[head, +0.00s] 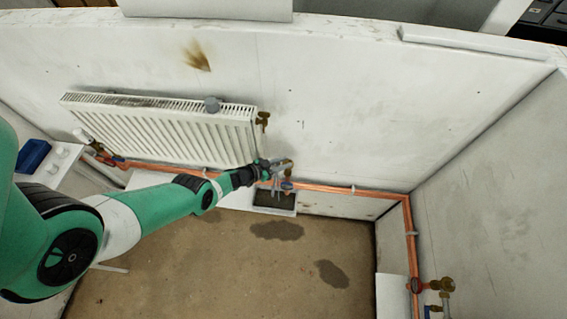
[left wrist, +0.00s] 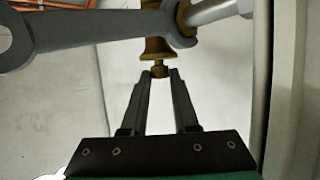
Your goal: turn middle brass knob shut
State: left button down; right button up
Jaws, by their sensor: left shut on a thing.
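My left gripper (head: 277,170) reaches to the brass valve (head: 288,162) below the radiator's right end. In the left wrist view the fingers of the left gripper (left wrist: 160,77) are closed on the small brass knob (left wrist: 158,70) at the end of the bell-shaped brass valve body (left wrist: 157,48). A grey open-ended spanner (left wrist: 95,40) lies across the valve there, its jaw around a brass nut by a pale pipe. The spanner partly hides the valve body. My right gripper is not in view.
A white radiator (head: 165,130) hangs on the wall, with another brass fitting (head: 262,120) at its right end. Copper pipe (head: 340,189) runs low along the wall. A dark tray (head: 275,199) sits below the valve. More valves (head: 440,285) stand at lower right. The brown floor is largely clear.

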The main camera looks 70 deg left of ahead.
pick_arm(q)
jog(key=shift+r, duration=0.15)
jog(key=c, duration=0.7)
grip_release()
jog(key=shift+s+r+p, duration=0.1)
jog(key=shift+s+p, duration=0.15)
jog(key=shift+p, duration=0.05)
jog(key=p+v, duration=0.7)
jog(key=v, duration=0.4)
jog(key=shift+p, duration=0.4)
